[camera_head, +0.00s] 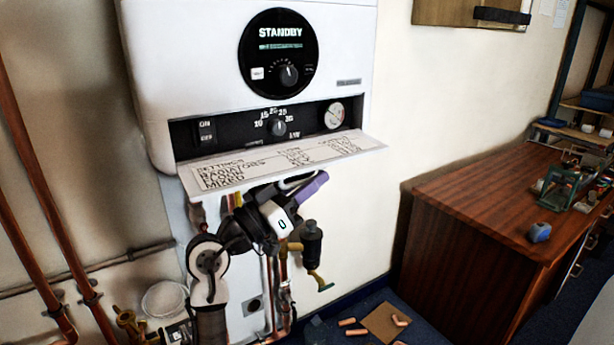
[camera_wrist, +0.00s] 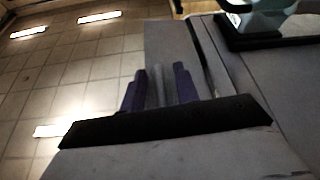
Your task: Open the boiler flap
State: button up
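The boiler flap (camera_head: 280,162) is the pale, lettered panel along the bottom front of the white boiler (camera_head: 190,60). It is folded down and out, tilted toward me, with its printed face up and the black control strip (camera_head: 228,128) uncovered above it. My gripper (camera_head: 303,186) is just below the flap's lower edge, near its middle, pointing up and right. I cannot tell whether it touches the flap. In the wrist view my gripper's two purple fingers (camera_wrist: 160,88) stand apart, with a grey strip showing between them; nothing is clearly held.
Copper pipes (camera_head: 40,180) run down the left wall. More pipes and a brass valve (camera_head: 318,279) sit under the boiler, close to my arm. A wooden desk (camera_head: 470,220) stands on the right. Copper fittings (camera_head: 352,325) lie on the floor. The wall between boiler and desk is clear.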

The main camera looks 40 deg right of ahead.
grip_shut()
jog(key=shift+r, duration=0.1)
jog(key=n+p, duration=0.1)
jog(key=r+n+t+p, duration=0.1)
jog(key=n+p, duration=0.1)
jog(key=shift+s+r+t, duration=0.3)
jog(key=shift+s+r+n+t+y+p, duration=0.15)
jog(key=shift+n+t+p, duration=0.1)
jog(key=shift+n+p, duration=0.2)
jog(key=shift+w+r+n+t+y+p, duration=0.15)
jog(key=shift+n+t+p, duration=0.15)
jog(key=shift+n, duration=0.25)
jog(key=shift+s+n, duration=0.1)
jog(key=shift+n, duration=0.3)
jog(key=shift+f, duration=0.15)
